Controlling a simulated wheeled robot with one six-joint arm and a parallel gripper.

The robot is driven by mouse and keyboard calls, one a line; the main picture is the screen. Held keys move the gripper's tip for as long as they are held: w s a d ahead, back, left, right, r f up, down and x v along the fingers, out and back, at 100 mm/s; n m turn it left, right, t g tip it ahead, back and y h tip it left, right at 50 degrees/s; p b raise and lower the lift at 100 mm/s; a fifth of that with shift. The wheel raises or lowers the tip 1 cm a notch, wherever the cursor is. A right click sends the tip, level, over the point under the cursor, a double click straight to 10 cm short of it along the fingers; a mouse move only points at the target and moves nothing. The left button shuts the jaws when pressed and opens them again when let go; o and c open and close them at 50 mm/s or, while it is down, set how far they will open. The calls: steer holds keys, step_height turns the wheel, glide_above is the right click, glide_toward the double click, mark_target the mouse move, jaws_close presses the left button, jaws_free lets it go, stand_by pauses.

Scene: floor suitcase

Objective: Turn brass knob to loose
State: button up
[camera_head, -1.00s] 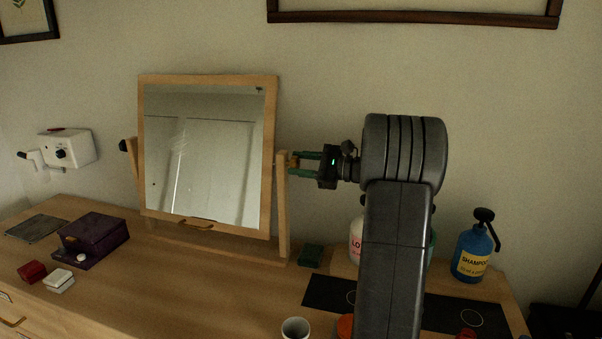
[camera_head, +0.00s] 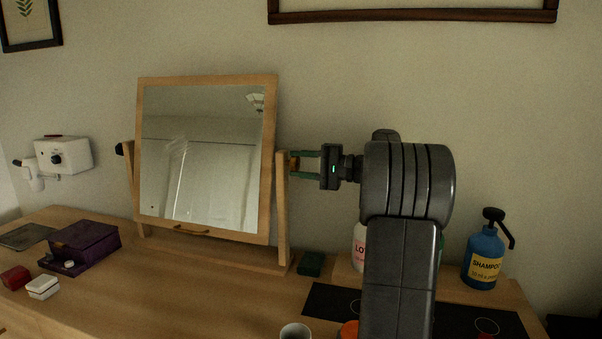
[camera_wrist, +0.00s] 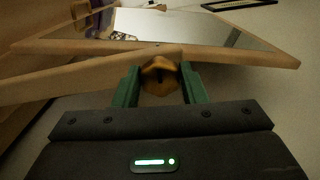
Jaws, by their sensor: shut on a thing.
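The brass knob (camera_wrist: 159,76) sits at the right post of a tilting mirror (camera_head: 205,150) in a wooden frame. In the wrist view the knob lies between the two green fingers of my gripper (camera_wrist: 159,88), which are shut on it from both sides. In the head view my gripper (camera_head: 305,164) reaches in from the right, level with the top of the post (camera_head: 282,205). The knob (camera_head: 294,164) shows there only as a small brass patch, partly hidden by the fingers. A dark knob (camera_head: 121,148) is on the mirror's left post.
A blue shampoo bottle (camera_head: 483,258) and a partly hidden lotion bottle (camera_head: 359,245) stand at the right. A dark green block (camera_head: 311,264) lies by the mirror base. A purple box (camera_head: 85,246) is at the left. A white cup (camera_head: 295,332) is in front.

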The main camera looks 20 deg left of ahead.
steer(key=shift+n+b, duration=0.35)
steer(key=shift+n, duration=0.15)
steer(key=o, duration=1)
steer(key=shift+d, duration=0.1)
steer(key=d, duration=1.3)
steer(key=shift+w+d, duration=0.35)
steer(key=shift+w, duration=0.05)
steer(key=a, duration=1.4)
steer(key=shift+s, duration=0.4)
steer(key=shift+d, duration=0.2)
